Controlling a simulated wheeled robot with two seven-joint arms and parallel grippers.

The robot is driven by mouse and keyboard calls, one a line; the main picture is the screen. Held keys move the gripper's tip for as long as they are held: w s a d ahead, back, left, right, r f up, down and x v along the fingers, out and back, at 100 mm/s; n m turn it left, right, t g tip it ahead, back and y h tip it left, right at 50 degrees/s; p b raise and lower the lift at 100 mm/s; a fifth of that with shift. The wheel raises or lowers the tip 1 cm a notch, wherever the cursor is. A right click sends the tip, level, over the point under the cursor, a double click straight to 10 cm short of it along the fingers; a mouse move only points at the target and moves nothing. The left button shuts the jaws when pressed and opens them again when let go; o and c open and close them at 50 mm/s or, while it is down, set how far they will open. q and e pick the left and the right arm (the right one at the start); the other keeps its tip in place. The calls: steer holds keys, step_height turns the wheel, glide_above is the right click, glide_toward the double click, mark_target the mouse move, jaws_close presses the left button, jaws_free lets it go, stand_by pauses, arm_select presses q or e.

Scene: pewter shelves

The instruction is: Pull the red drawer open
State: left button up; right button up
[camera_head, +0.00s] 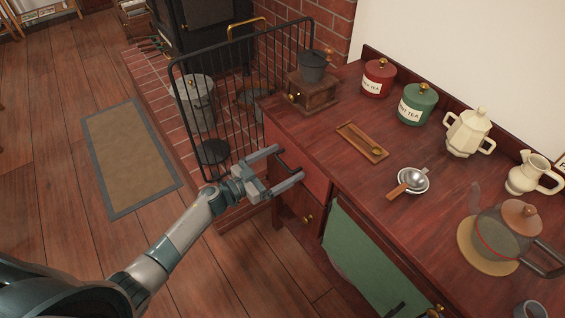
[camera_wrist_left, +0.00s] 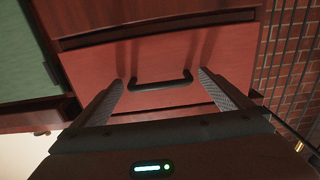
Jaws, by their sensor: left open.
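The red drawer (camera_head: 311,177) is in the upper front of the wooden cabinet, below the counter top. It looks shut or nearly so. Its dark bar handle (camera_head: 288,162) is partly hidden by my gripper in the head view. In the left wrist view the red drawer front (camera_wrist_left: 195,60) fills the middle, and the black handle (camera_wrist_left: 160,84) lies between my fingertips. My left gripper (camera_head: 288,163) is open, with one finger on each side of the handle; I cannot tell whether they touch the drawer front. My right gripper is not in view.
The counter (camera_head: 335,190) holds a coffee grinder (camera_head: 313,80), tins, a wooden tray (camera_head: 362,142), a strainer (camera_head: 412,181) and a glass teapot (camera_head: 503,232). A black fire guard (camera_head: 235,90) stands left of the cabinet.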

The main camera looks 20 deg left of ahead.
arm_select(q)
steer(key=shift+w+d, duration=0.1)
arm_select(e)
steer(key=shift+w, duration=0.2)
